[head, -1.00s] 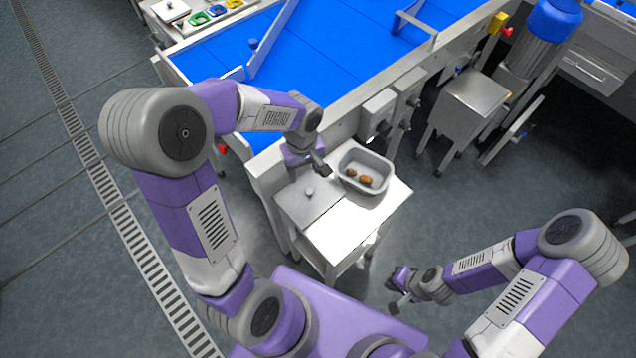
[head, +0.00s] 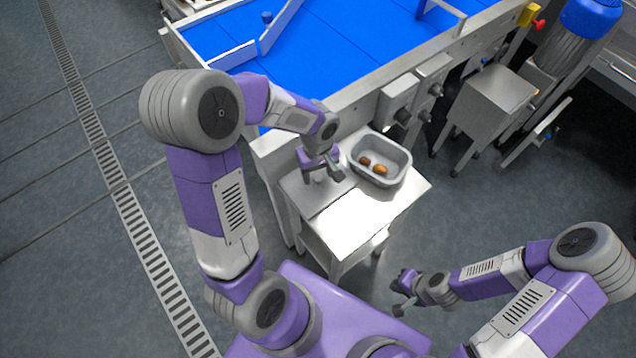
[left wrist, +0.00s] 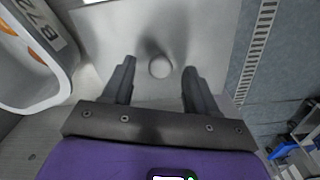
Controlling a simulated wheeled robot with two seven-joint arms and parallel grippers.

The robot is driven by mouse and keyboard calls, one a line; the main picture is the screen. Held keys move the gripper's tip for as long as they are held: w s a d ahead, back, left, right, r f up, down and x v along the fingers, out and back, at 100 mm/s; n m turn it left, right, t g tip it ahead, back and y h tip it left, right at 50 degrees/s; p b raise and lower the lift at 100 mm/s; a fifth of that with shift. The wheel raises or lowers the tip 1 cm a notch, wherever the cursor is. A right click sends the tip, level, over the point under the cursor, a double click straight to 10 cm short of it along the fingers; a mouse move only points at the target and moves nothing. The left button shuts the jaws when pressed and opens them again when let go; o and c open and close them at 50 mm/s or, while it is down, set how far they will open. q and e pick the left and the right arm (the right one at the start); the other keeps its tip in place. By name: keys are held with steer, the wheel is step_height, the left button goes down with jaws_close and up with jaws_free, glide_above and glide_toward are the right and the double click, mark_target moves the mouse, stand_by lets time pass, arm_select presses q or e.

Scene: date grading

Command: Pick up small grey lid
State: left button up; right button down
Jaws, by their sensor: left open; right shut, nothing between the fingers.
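The small grey lid (head: 311,206) is a flat metallic plate with a round knob and lies on the small steel stand (head: 352,228). In the left wrist view the lid (left wrist: 205,30) spreads under my left gripper, with its knob (left wrist: 160,68) between the two fingers. My left gripper (head: 325,176) is open and over the lid; it also shows in the left wrist view (left wrist: 159,66). I cannot tell how high the fingers are above the plate. My right gripper (head: 402,307) is shut and empty, off to the right of the stand's front.
A grey tub (head: 404,158) with brown dates (head: 380,169) stands beside the lid at the stand's back right; its labelled wall (left wrist: 50,38) is left of my fingers in the wrist view. The blue conveyor (head: 330,50) runs behind. The stand's front is clear.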

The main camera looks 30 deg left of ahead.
arm_select(q)
steer(key=shift+f, duration=0.8)
arm_select(e)
steer(key=shift+f, duration=0.3)
arm_select(q)
steer(key=shift+r, duration=0.1)
jaws_close()
